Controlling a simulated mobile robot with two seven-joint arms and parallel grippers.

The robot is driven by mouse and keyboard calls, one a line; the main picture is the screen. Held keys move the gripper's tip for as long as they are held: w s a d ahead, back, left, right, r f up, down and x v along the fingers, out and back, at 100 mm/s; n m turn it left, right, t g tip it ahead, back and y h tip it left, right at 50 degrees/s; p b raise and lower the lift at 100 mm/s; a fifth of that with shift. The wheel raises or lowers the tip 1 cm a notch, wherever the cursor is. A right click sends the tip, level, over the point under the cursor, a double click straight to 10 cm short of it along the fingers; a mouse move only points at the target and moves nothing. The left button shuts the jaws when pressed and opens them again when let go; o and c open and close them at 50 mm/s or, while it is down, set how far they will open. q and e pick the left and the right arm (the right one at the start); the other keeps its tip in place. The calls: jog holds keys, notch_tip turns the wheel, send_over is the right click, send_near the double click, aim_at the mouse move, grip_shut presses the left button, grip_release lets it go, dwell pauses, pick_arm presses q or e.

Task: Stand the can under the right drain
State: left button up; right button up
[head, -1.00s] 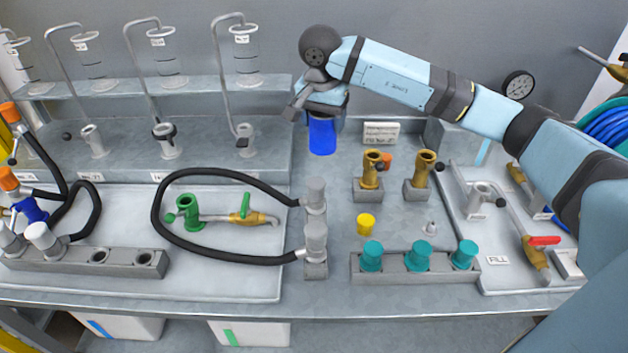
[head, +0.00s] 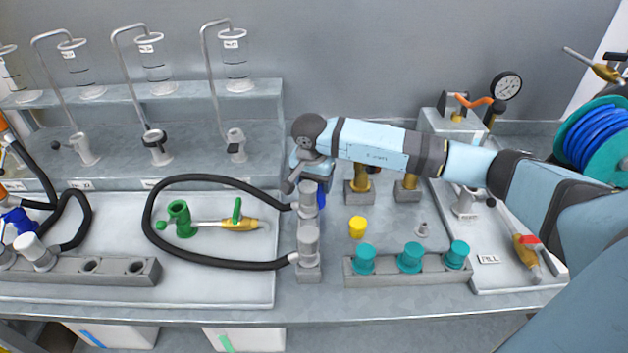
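My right gripper (head: 309,172) is low over the middle of the bench, behind an upright grey coupling. A blue cylinder (head: 321,194) shows just below its fingers, partly hidden by that coupling; it has moved with the gripper, so the gripper appears shut on it. Two white containers stand below the bench front, one with a blue stripe (head: 108,334) and one with a green stripe (head: 243,341); both are cut off by the frame. I cannot tell which thing is the can, and no drain is clearly marked. My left gripper is not in view.
A black hose (head: 150,215) loops around a green fitting (head: 180,218) with a brass valve. Teal caps (head: 410,258) sit on a grey block, with a yellow cup (head: 357,227) behind. Brass fittings (head: 358,190) stand near my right forearm. A fill valve (head: 528,252) is at right.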

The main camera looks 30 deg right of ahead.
jog(key=o, duration=0.9)
jog(key=shift+f, duration=0.1)
